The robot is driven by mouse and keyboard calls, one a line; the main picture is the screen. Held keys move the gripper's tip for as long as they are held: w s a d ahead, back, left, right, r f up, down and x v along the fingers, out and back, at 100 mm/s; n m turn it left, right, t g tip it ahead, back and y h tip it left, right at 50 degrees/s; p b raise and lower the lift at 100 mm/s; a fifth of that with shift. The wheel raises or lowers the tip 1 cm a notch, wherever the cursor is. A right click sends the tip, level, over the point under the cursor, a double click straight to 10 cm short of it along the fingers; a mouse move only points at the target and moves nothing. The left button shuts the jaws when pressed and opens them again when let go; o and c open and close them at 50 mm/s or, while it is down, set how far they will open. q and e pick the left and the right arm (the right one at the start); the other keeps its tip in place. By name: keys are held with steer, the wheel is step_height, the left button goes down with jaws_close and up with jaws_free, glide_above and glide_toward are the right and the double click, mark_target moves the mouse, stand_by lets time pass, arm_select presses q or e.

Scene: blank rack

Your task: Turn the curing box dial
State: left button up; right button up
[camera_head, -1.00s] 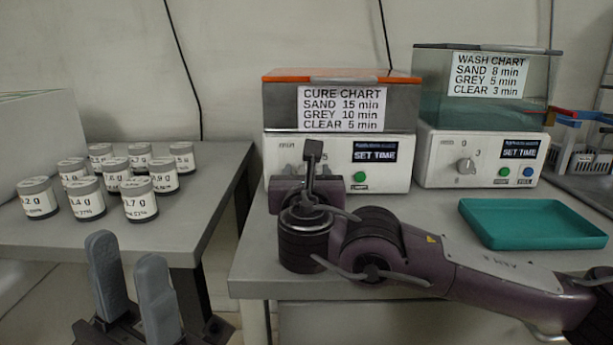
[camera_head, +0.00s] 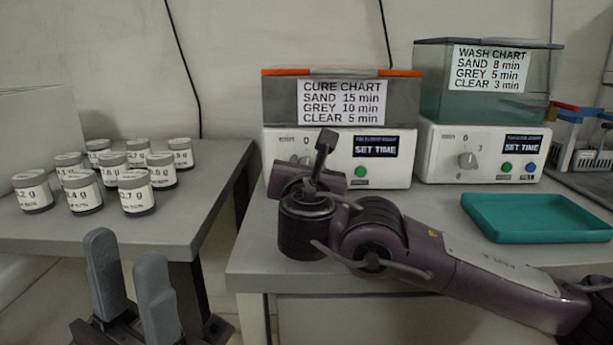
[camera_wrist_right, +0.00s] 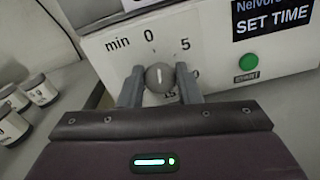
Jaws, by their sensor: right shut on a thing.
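The curing box (camera_head: 395,173) stands on the right-hand table under a cure chart (camera_head: 341,102) reading SAND 15, GREY 10, CLEAR 5 min. Its display (camera_head: 375,144) reads SET TIME. Its dial (camera_wrist_right: 159,78) shows in the right wrist view, with a white pointer line directed roughly up toward the 0 side; 5 is at upper right and 15 is partly hidden below. My right gripper (camera_wrist_right: 162,76) is shut on the dial, one finger on each side. In the head view my right wrist hides the dial. My left gripper (camera_head: 127,247) is open and empty at the lower left.
A green start button (camera_head: 361,172) is right of the dial. The wash box (camera_head: 435,165) stands to the right, behind a teal tray (camera_head: 535,217). Several labelled jars (camera_head: 137,193) stand on the left table (camera_head: 185,215). A gap separates the tables.

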steer(key=o, duration=0.9)
steer(key=shift+s+p, duration=1)
steer(key=shift+s, duration=2.9)
steer(key=shift+o, duration=0.3)
